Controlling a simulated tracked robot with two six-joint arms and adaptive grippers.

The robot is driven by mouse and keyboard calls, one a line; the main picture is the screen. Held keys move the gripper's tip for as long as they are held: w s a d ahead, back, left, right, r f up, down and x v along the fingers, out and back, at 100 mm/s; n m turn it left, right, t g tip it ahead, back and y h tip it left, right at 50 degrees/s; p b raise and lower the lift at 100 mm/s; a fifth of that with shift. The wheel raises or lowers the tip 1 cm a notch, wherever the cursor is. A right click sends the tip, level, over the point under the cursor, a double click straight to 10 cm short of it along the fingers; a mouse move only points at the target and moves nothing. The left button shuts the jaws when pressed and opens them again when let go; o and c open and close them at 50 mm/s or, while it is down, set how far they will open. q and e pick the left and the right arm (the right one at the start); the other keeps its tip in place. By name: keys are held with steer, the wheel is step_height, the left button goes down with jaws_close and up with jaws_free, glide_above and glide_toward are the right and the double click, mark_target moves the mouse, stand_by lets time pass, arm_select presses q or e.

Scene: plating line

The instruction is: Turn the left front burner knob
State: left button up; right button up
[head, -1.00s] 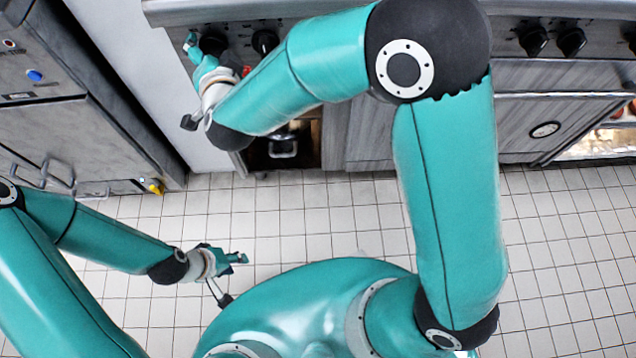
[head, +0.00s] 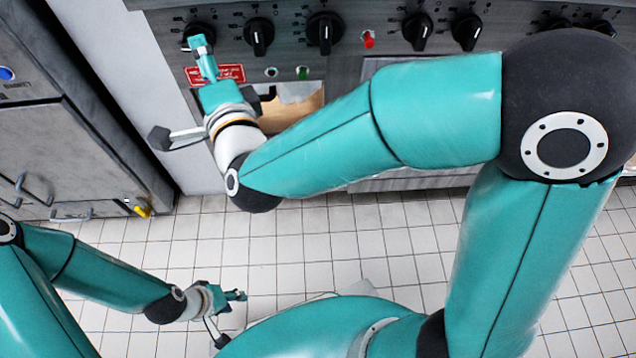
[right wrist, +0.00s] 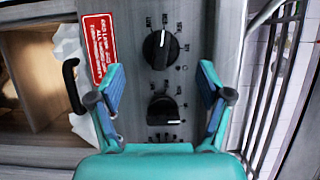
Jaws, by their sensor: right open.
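Black knobs line the stove's front panel. The leftmost knob (head: 190,32) is partly hidden behind my right gripper (head: 202,46), and a second knob (head: 258,37) stands to its right. In the right wrist view two knobs show between the spread fingers of the right gripper (right wrist: 160,78): an upper one (right wrist: 160,49) and a lower one (right wrist: 163,108). The fingers are open, with nothing held; I cannot tell whether they touch the panel. My left gripper (head: 236,295) hangs low over the floor, away from the panel; its finger gap does not show.
A red sign (head: 228,73) and a red indicator (head: 368,39) are on the panel. Below the sign is an open compartment (right wrist: 27,80). A grey cabinet (head: 68,140) stands at left. Dark grates (right wrist: 277,85) edge the wrist view. The tiled floor (head: 330,235) is clear.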

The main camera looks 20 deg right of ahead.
steer(key=s, duration=1)
steer(key=w+d+f+n+g+p, duration=0.45)
steer(key=f+n+g+p, duration=0.3)
steer(key=p, duration=0.95)
steer(key=s+d+f+n+g+y+p, duration=0.1)
steer(key=s+d+f+n+g+p, duration=0.1)
steer(key=s+p, duration=0.4)
steer(key=s+d+f+n+g+p, duration=0.3)
steer(key=s+d+n+g+p, duration=0.1)
steer(key=s+g+p, duration=0.2)
steer(key=shift+s+d+y+p, duration=0.15)
steer(key=shift+s+y+p, duration=0.25)
steer(key=shift+s+p, duration=0.45)
steer(key=shift+w+n, duration=0.2)
steer(key=shift+n, duration=0.05)
